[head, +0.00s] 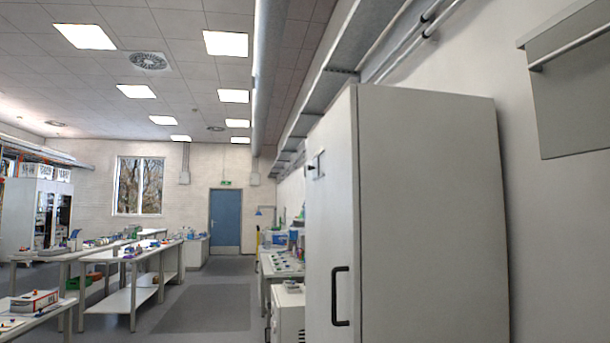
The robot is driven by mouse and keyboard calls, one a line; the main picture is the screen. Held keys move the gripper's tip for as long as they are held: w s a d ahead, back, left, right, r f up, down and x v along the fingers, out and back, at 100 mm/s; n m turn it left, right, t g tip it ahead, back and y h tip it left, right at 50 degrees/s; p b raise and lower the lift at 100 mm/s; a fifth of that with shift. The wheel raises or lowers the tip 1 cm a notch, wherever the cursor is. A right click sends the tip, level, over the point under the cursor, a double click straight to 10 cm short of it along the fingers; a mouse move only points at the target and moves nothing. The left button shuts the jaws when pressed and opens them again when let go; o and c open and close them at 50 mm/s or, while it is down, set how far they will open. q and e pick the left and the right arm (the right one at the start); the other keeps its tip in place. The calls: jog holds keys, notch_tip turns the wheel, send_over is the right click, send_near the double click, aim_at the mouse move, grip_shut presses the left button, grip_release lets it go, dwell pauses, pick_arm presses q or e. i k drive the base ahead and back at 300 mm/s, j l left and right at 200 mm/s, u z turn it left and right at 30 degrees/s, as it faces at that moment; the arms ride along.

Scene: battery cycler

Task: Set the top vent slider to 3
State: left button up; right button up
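A tall light grey cabinet (430,220) stands close by on the right. Its narrow front face, seen at a steep angle, has a black bar handle (335,296) low down. Higher on that face is a small dark-and-light fitting (317,165); it is too small and too oblique to tell whether it is the vent slider, and no scale or number can be read. The cabinet's top surface is not visible from here. Neither of my grippers is in view.
Left of the cabinet, a clear grey floor aisle (205,308) leads to a blue door (225,219). White workbenches (132,263) line the left. Another cluttered bench (267,270) stands behind the cabinet. A grey wall-mounted box (575,95) hangs at upper right.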

aim_at(315, 168)
jog(key=i+j, duration=0.25)
jog(key=i, duration=0.2)
jog(key=i+j+z, duration=0.1)
jog(key=i, duration=0.4)
jog(key=i+j, duration=0.4)
jog(key=i+z, duration=0.05)
